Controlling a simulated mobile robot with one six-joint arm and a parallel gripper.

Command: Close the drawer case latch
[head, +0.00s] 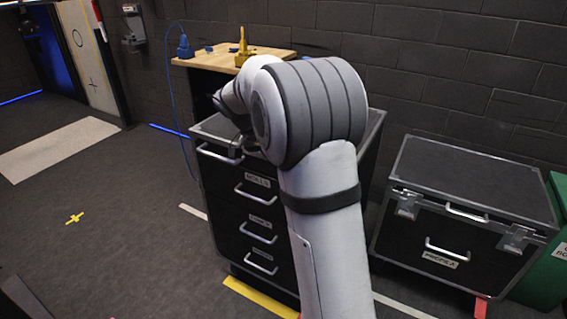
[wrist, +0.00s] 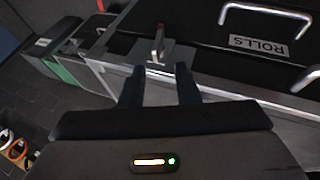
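The black drawer case (head: 228,228) with metal edges stands in the middle of the head view, several handled drawers on its front. In the wrist view its drawer face (wrist: 215,32) bears an upside-down label, ROLLS. A small silver latch (wrist: 158,42) with a reddish part sits by the metal edge, its lever sticking out; whether it is fastened I cannot tell. My gripper (wrist: 159,84) is open and empty, its two dark fingers apart, with the latch just beyond and between the tips. In the head view, my gripper is mostly hidden behind my arm at the case's top.
A second black case (head: 470,180) with two front latches stands right, beside a green box (head: 556,260). A wooden-topped table (head: 205,62) with yellow and blue items is behind the drawer case. Floor to the left is open, with a pale mat (head: 58,148).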

